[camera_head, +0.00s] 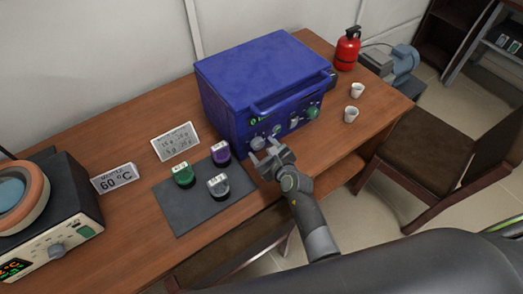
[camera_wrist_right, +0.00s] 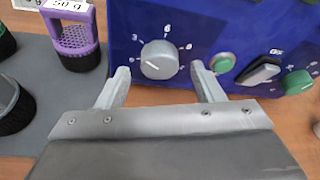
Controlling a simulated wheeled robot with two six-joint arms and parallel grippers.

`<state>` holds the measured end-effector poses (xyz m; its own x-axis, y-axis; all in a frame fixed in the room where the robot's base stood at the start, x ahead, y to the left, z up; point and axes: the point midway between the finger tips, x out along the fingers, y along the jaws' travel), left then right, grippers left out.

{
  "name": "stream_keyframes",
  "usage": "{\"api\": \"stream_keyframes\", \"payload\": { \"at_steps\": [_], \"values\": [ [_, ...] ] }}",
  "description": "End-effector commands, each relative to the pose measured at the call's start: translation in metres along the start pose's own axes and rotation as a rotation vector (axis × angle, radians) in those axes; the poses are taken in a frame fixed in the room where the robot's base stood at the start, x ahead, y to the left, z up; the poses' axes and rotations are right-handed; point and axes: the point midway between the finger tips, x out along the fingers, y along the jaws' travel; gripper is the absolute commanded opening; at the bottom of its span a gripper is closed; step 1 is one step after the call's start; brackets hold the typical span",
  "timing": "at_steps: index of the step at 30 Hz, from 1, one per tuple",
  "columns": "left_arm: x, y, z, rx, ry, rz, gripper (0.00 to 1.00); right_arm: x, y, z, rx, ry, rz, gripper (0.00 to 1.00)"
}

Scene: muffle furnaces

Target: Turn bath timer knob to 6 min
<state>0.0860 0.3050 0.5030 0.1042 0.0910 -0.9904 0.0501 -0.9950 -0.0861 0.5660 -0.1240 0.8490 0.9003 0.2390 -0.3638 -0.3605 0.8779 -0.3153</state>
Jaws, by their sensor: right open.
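The blue bath (camera_head: 255,75) stands at the back of the table, its control panel facing my right arm. A light grey round knob (camera_wrist_right: 159,59) with small marks around it sits on the panel. Its white pointer line is turned to the lower left; the marks are too small to read surely. The knob also shows in the head view (camera_head: 257,143). My right gripper (camera_wrist_right: 162,84) is open, its two fingers pointing at the panel, one on each side below the knob, apparently not touching it. In the head view my right gripper (camera_head: 265,152) is just in front of the panel. My left gripper is out of view.
Right of the knob are a green button (camera_wrist_right: 222,63), a rocker switch (camera_wrist_right: 263,71) and a green knob (camera_wrist_right: 298,82). A dark mat (camera_head: 205,205) with several labelled weights lies to the left.

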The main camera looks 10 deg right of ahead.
Motion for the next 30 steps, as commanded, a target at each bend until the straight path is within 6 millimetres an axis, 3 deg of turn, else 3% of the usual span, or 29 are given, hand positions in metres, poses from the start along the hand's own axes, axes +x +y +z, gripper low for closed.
{"api": "stream_keyframes", "payload": {
  "at_steps": [6,15,25,30],
  "values": [
    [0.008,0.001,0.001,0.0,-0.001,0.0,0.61,0.016,0.0,-0.001,0.0,0.0,0.0,0.61],
    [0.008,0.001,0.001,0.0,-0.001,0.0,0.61,0.017,0.0,0.0,0.0,0.0,0.0,0.61],
    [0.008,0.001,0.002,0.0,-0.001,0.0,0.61,0.017,0.0,0.0,0.0,0.0,0.0,0.18],
    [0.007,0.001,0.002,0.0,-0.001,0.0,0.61,0.017,0.0,0.0,0.006,0.0,0.002,0.16]
  ]
}}
